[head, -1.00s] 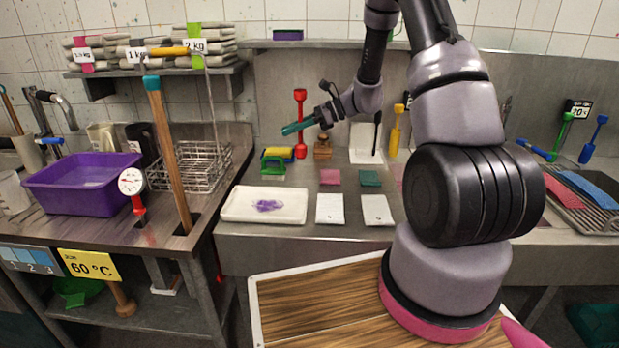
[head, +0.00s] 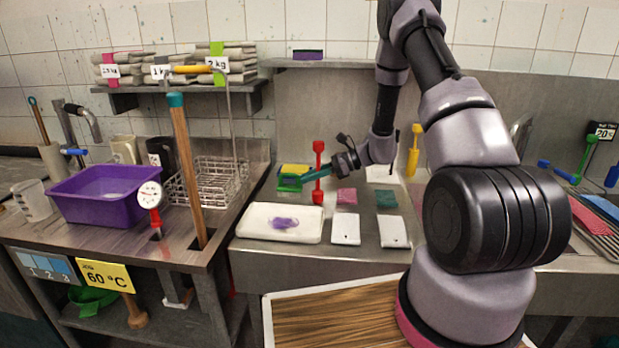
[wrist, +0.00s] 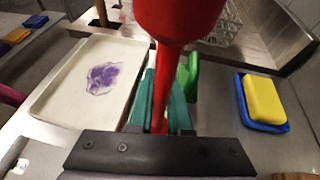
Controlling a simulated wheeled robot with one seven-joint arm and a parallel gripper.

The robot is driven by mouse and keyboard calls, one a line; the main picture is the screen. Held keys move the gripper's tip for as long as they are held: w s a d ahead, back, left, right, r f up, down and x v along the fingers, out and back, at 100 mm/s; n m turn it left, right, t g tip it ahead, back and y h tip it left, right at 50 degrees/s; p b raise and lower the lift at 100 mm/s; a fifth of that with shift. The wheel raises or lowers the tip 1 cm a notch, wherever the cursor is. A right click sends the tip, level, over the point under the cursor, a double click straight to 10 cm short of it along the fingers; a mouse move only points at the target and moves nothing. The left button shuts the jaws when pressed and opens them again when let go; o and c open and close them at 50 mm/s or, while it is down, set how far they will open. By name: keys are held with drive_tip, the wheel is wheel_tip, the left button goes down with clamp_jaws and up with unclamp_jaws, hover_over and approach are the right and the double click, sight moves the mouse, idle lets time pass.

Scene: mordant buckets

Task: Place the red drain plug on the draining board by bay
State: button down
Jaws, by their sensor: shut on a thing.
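The red drain plug (head: 318,172) is an upright red shaft with wide ends, above the middle steel counter in the head view. My gripper (head: 322,184) reaches it from the right with teal fingers shut on the shaft. In the wrist view the plug's shaft (wrist: 166,85) stands between the teal fingers, with its broad red end close to the camera. I cannot tell whether its lower end touches the counter. A ribbed draining surface (head: 590,232) shows at the far right; I cannot tell which surface is the draining board by bay.
A white tray (head: 255,222) with a purple stain lies in front of the plug. A yellow sponge (wrist: 263,98) sits near a green-handled item (wrist: 190,75). Pink (head: 347,196) and green (head: 387,199) pads lie to the right. A purple basin (head: 95,200) and wire rack (head: 208,183) stand left.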

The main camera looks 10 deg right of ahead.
drive_tip(key=shift+f, duration=0.1)
drive_tip(key=c, duration=0.9)
unclamp_jaws()
drive_tip(key=shift+o, duration=0.2)
drive_tip(key=shift+d+r, duration=0.1)
drive_tip(key=shift+r, duration=0.1)
drive_tip(key=v, duration=1.1)
drive_tip(key=s+a+r+n+g+h, duration=0.25)
drive_tip(key=s+r+n, duration=0.25)
drive_tip(key=r, duration=0.6)
drive_tip(key=s+r+n+t+h, duration=0.3)
drive_tip(key=s+r+n+h, duration=0.1)
drive_tip(key=s+r, duration=0.5)
drive_tip(key=s+r+n+t+h, duration=0.4)
drive_tip(key=s+r, duration=0.4)
drive_tip(key=s, duration=0.5)
drive_tip(key=n+h, duration=0.1)
drive_tip(key=n, duration=0.1)
drive_tip(key=shift+d+r+n, duration=0.35)
drive_tip(key=shift+r+n, duration=0.05)
